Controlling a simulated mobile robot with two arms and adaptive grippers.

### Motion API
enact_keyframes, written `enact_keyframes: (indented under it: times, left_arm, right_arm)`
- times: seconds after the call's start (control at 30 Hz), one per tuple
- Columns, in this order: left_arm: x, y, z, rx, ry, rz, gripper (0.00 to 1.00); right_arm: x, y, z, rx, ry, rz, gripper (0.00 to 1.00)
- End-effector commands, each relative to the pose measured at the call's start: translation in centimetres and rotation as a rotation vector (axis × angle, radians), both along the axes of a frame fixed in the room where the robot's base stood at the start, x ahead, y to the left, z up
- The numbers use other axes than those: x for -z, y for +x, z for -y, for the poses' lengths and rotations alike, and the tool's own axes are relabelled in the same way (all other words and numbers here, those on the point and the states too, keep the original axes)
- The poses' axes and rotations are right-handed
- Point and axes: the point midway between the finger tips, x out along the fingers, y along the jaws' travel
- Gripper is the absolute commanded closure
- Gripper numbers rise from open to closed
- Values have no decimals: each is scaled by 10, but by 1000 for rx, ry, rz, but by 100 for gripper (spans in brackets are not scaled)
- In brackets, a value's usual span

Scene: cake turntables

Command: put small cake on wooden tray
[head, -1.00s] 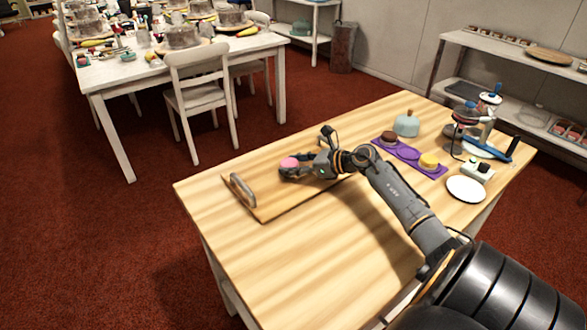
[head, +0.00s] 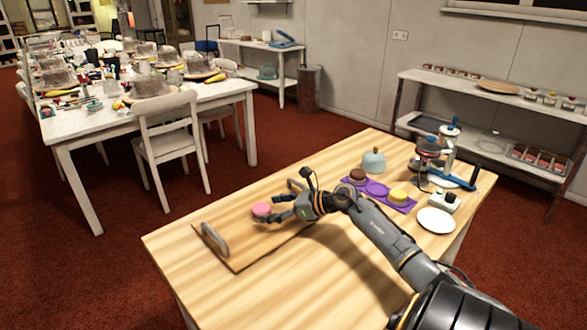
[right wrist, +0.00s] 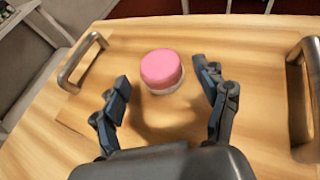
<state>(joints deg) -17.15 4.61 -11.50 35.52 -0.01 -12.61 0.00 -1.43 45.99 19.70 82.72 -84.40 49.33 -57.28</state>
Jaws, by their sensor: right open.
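A small pink cake (head: 261,211) sits on the wooden tray (head: 243,250), between its two metal handles. In the right wrist view the pink cake (right wrist: 161,70) stands upright on the tray (right wrist: 72,118), just beyond the fingertips. My right gripper (head: 277,208) is open beside the cake. In the right wrist view its two fingers (right wrist: 165,88) are spread wide, with the cake clear of both. My left gripper is not in view.
A purple mat (head: 377,190) holds a brown cake (head: 358,175) and a yellow cake (head: 398,196). The table's front left is clear.

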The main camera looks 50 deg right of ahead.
Motion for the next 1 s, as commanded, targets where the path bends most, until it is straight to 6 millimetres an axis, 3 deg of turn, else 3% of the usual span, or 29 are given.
enact_keyframes:
  times: [0.2,0.43,0.63,1.0]
  left_arm:
    - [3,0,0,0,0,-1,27]
    - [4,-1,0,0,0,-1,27]
    - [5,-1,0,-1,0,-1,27]
    - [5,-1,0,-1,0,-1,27]
  right_arm:
    - [-15,-40,15,0,-2,-3,27]
    - [-30,-70,27,-1,0,-2,27]
    - [-35,-80,31,0,0,1,27]
    - [-36,-80,31,0,0,1,27]
